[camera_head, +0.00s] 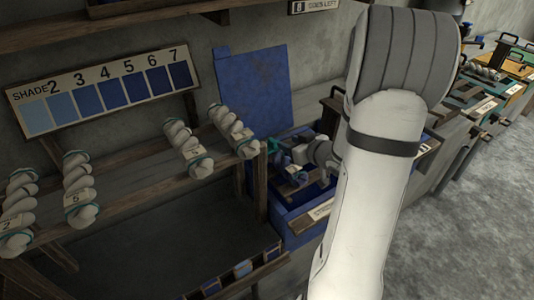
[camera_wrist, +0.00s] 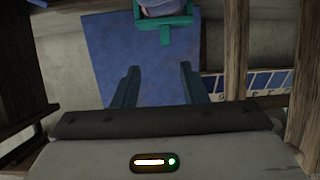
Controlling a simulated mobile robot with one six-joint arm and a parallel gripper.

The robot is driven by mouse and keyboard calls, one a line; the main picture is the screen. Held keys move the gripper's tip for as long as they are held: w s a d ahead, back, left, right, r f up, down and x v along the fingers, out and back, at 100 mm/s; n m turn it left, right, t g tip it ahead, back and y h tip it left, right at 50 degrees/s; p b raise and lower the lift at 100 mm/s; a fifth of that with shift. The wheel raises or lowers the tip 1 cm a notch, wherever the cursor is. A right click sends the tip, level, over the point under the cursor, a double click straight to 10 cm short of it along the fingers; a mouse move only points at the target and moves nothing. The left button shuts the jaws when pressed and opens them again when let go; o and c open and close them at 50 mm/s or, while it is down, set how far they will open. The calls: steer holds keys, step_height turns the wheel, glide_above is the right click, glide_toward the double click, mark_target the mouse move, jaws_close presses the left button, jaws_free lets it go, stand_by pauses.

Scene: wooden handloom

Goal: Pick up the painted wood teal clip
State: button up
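In the wrist view, a teal clip-like piece (camera_wrist: 164,23) shows at the top centre, with a pale rounded thing against it, partly cut off by the frame edge. My gripper (camera_wrist: 157,72) has its two dark teal fingers spread, with nothing between them. The teal piece lies beyond the fingertips, apart from them. In the head view, my gripper (camera_head: 299,155) is small and partly hidden by my arm, at the blue box. Teal shapes (camera_head: 277,159) show beside it; I cannot tell clip from fingers there.
A wooden rack (camera_head: 130,152) holds several twisted skeins with teal bands on the left. The shade board (camera_head: 108,88) leans on the wall behind. A blue panel (camera_head: 254,88) rises behind the blue box (camera_head: 298,222). More vats (camera_head: 485,105) stand at right. The floor at right is clear.

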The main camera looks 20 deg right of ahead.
mark_target(273, 141)
steer(key=x, duration=0.7)
steer(key=shift+w+a+f+b, duration=0.1)
steer(key=shift+a+f+b, duration=0.2)
steer(key=shift+a+f, duration=0.15)
steer(key=shift+c, duration=0.2)
jaws_close()
